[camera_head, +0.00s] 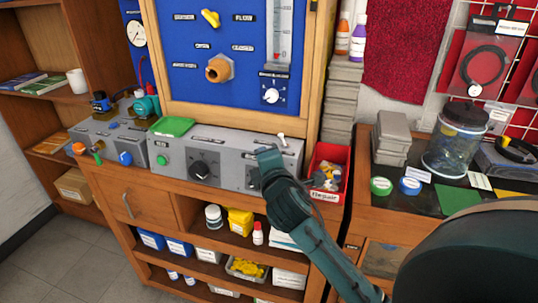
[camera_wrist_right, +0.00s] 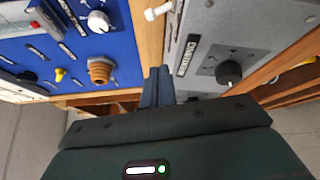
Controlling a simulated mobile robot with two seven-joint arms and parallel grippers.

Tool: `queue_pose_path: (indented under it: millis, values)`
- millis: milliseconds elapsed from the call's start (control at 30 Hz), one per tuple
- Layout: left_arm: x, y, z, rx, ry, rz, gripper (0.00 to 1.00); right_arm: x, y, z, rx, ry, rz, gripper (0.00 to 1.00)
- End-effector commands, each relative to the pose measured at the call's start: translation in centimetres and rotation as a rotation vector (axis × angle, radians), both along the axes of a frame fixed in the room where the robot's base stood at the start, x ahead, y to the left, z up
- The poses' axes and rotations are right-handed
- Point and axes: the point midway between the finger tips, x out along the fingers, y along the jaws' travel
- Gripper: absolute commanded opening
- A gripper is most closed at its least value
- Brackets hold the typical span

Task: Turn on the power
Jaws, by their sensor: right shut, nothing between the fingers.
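A grey control box (camera_head: 230,163) stands on the wooden bench below the blue panel. It has a green button (camera_head: 161,160), a black knob (camera_head: 200,170) and a small white lever (camera_head: 282,137) near its upper right edge. Which control is the power is too small to read. My right gripper (camera_head: 268,155) is shut and empty in front of the box's right part, hiding some of it, below and left of the white lever. In the right wrist view the shut fingers (camera_wrist_right: 158,78) point toward the box, with the white lever (camera_wrist_right: 158,11) beyond them and a black knob (camera_wrist_right: 229,73) to the right.
A red bin of small parts (camera_head: 328,175) stands just right of the box. A green item (camera_head: 173,126) lies on its top left. The blue panel (camera_head: 235,85) in a wooden frame rises behind. Bench shelves with bottles are below. A glass jar (camera_head: 455,145) stands at right.

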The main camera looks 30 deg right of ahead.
Motion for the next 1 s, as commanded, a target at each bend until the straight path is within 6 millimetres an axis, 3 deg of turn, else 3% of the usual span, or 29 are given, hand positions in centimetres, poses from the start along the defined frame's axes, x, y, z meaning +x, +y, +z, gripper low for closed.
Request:
queue_pose_path:
  millis: [333, 600, 1000]
  values:
    - [-0.1, 0.5, -0.3, 0.011, 0.013, 0.007, 0.68, 6.9, -2.5, -0.7, 0.002, -0.001, -0.001, 0.0]
    - [0.0, 0.7, 0.5, 0.014, 0.02, 0.016, 0.68, 4.5, -5.1, 0.0, -0.001, 0.001, 0.0, 0.0]
    - [-0.2, 0.8, 0.0, 0.015, 0.031, 0.02, 0.68, 4.2, -5.4, 0.0, 0.0, 0.001, 0.001, 0.0]
